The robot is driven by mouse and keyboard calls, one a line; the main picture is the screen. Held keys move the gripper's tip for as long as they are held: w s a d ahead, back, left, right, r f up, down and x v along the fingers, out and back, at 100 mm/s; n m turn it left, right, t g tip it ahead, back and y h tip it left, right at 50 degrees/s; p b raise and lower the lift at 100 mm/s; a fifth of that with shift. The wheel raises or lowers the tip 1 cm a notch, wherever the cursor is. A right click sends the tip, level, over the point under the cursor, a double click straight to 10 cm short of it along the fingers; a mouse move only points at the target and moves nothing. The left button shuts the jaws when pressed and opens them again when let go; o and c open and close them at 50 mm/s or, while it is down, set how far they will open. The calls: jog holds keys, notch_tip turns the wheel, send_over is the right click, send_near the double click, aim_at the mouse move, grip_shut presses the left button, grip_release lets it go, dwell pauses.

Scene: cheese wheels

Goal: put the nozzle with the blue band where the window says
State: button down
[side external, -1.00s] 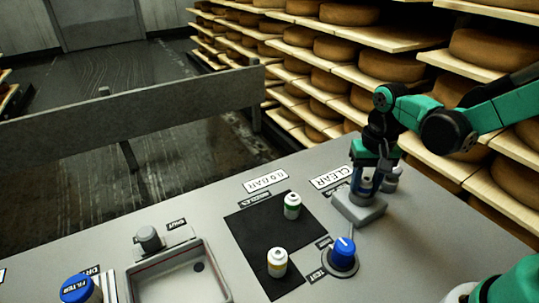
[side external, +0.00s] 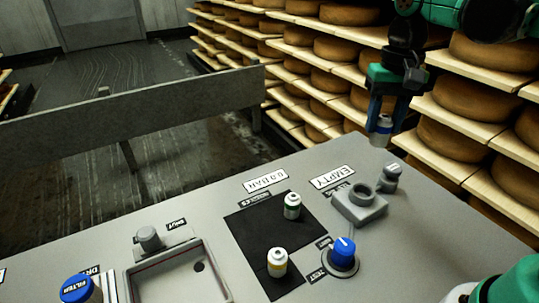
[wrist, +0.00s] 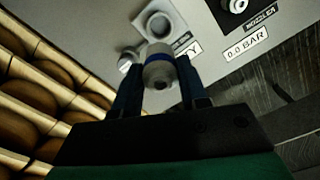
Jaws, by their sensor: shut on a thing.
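My gripper (side external: 384,118) is shut on the nozzle with the blue band (side external: 384,126) and holds it in the air above the back right of the bench. In the wrist view the nozzle (wrist: 160,70) sits between the two fingers, its blue band showing. A grey block with a round hole (side external: 361,206) stands on the bench below, and its hole looks empty. The window behind it (side external: 332,177) reads "EMPTY". Another window (side external: 266,181) reads "0.0 BAR".
A black mat (side external: 245,240) holds a green-banded nozzle (side external: 292,206) and a yellow-banded nozzle (side external: 278,262). A blue knob (side external: 344,248) labelled "TEST" stands right of it. A small grey knob (side external: 391,177) is beside the block. A sink (side external: 177,287) and a blue "FILTER" cap (side external: 76,289) are left.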

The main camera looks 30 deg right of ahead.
notch_tip(320, 180, up, 6)
jog(key=shift+a+r, duration=0.1)
jog(key=shift+r, duration=0.1)
jog(key=w+a+n, duration=0.3)
jog(key=a+n, duration=0.2)
jog(key=a, duration=0.4)
jog(key=n, duration=0.4)
send_over(282, 235)
notch_tip(282, 235, down, 2)
notch_tip(282, 235, down, 16)
jog(key=shift+w+r, duration=0.1)
jog(key=shift+r, duration=0.1)
jog(key=shift+f, duration=2.15)
jog(key=shift+c, duration=2.4)
grip_release()
jog(key=shift+f, duration=0.1)
